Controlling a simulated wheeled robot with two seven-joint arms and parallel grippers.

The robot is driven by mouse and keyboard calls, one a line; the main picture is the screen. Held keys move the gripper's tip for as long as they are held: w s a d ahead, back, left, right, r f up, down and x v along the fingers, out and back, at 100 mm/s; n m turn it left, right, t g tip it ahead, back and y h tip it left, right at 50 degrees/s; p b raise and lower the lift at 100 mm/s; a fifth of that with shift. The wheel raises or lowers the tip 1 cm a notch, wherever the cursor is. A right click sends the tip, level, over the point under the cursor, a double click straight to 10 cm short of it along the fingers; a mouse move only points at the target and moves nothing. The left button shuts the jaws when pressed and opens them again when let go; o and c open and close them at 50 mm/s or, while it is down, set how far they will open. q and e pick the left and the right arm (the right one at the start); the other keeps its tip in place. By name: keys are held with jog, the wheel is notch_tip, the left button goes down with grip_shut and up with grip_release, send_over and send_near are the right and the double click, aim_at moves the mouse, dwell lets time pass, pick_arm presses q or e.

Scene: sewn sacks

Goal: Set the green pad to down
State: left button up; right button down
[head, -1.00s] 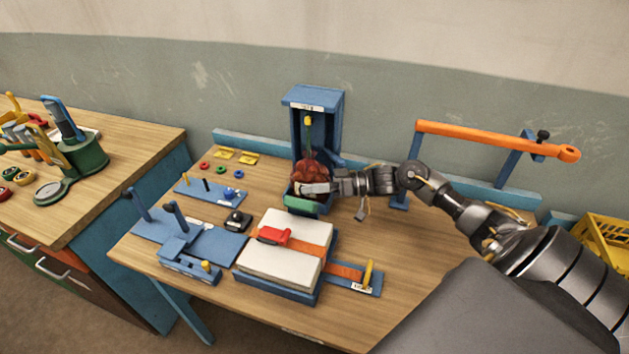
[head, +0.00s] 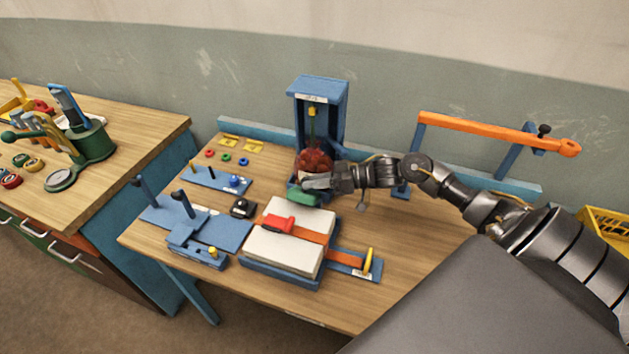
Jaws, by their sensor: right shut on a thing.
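The green pad (head: 303,198) sits at the front foot of the tall blue stand (head: 321,90), below a dark red, lumpy sack (head: 314,161). My right gripper (head: 312,184) reaches in from the right. It is shut on the green pad, and its fingers cover part of the pad's upper side. The pad's exact tilt is hard to tell at this size. A yellow-tipped piece (head: 312,112) hangs inside the stand above the sack. My left gripper is not in view.
A white block (head: 285,245) with an orange strap and red clip lies in front. Blue fixtures (head: 215,235) stand to its left. An orange bar (head: 495,133) on blue posts runs behind my right arm. Bare wood (head: 400,240) shows on the right.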

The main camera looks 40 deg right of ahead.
jog(key=c, duration=1.2)
grip_release()
jog(key=shift+o, duration=0.2)
jog(key=shift+d, duration=0.1)
jog(key=shift+s+d, duration=0.25)
jog(key=b+v, duration=0.2)
jog(key=v, duration=0.8)
jog(key=shift+b, duration=0.35)
